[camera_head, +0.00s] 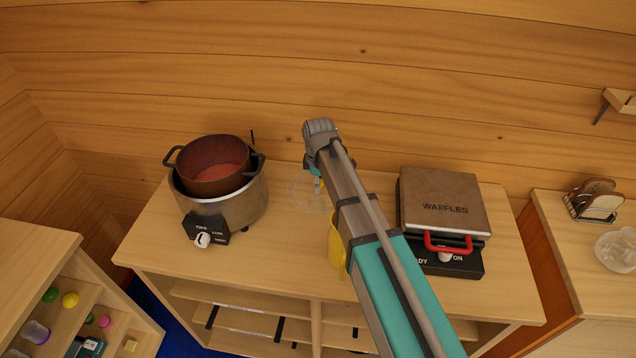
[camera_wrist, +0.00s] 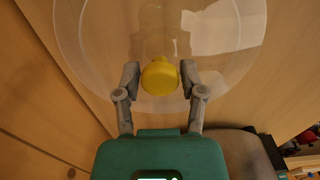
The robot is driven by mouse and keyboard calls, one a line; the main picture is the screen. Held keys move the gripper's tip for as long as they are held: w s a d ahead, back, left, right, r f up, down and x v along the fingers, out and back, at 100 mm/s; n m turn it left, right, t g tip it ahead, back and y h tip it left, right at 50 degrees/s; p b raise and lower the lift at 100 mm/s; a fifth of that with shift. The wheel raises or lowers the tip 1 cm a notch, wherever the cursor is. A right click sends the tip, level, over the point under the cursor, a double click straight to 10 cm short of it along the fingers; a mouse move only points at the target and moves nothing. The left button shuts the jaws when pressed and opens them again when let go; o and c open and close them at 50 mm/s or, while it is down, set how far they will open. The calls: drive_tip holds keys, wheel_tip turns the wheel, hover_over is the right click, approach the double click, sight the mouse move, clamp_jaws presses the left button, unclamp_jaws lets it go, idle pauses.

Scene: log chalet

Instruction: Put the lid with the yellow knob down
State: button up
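The lid (camera_wrist: 225,75) is clear and round, with a yellow knob (camera_wrist: 160,77) in the wrist view. My gripper (camera_wrist: 160,78) has one finger on each side of the knob, both appearing to touch it. In the head view, the lid (camera_head: 308,193) shows only faintly beside the end of my arm, over the middle of the wooden counter (camera_head: 285,255). My fingers are mostly hidden there. I cannot tell from these views how far the lid is above the counter.
A steel cooker (camera_head: 243,207) with a dark red pot (camera_head: 213,163) in it stands at left. A waffle maker (camera_head: 443,205) with a red handle stands right of my arm. A yellow object (camera_head: 336,248) is partly hidden by my arm.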

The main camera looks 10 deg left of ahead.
drive_tip(key=shift+o, duration=0.8)
drive_tip(key=shift+r, duration=0.1)
wheel_tip(320, 180, up, 12)
drive_tip(key=p, duration=1.2)
idle(0.6)
drive_tip(key=s+d+m, duration=0.4)
drive_tip(key=d+m, duration=0.2)
drive_tip(key=d, duration=0.4)
drive_tip(key=s+d+m, duration=0.4)
drive_tip(key=d+m, duration=0.2)
drive_tip(key=d, duration=0.5)
drive_tip(key=s+d+m, duration=0.4)
drive_tip(key=d+m, duration=0.1)
drive_tip(key=d, duration=0.5)
drive_tip(key=shift+s+d+m, duration=0.15)
drive_tip(key=shift+m, duration=0.25)
drive_tip(key=shift+s+d+m, duration=0.3)
drive_tip(key=shift+d+m, duration=0.1)
